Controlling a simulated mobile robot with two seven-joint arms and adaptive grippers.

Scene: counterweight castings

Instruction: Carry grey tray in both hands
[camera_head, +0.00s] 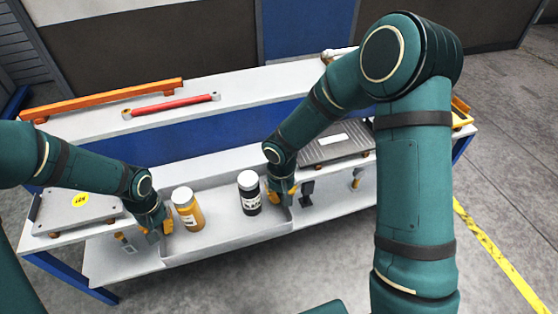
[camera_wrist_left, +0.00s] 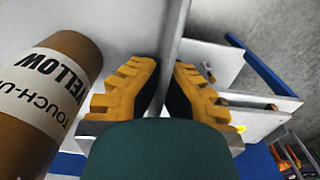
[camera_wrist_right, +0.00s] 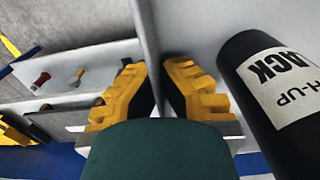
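The grey tray (camera_head: 232,238) is an open, shallow box at the front of the bench. An orange-yellow bottle with a white lid (camera_head: 187,210) stands in its left part and a black bottle with a white lid (camera_head: 249,195) in its right part. My left gripper (camera_head: 158,232) is shut on the tray's left wall, which runs between its yellow fingers in the left wrist view (camera_wrist_left: 168,85). My right gripper (camera_head: 285,193) is shut on the right wall, seen between its fingers in the right wrist view (camera_wrist_right: 156,85). I cannot tell whether the tray's underside touches the bench.
A flat grey plate with a yellow label (camera_head: 75,208) lies left of the tray. A ribbed dark plate (camera_head: 335,145) lies to the right. An orange bar (camera_head: 110,98) and a red bar (camera_head: 170,104) lie on the back ledge. Small brackets (camera_head: 307,190) stand right of the tray.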

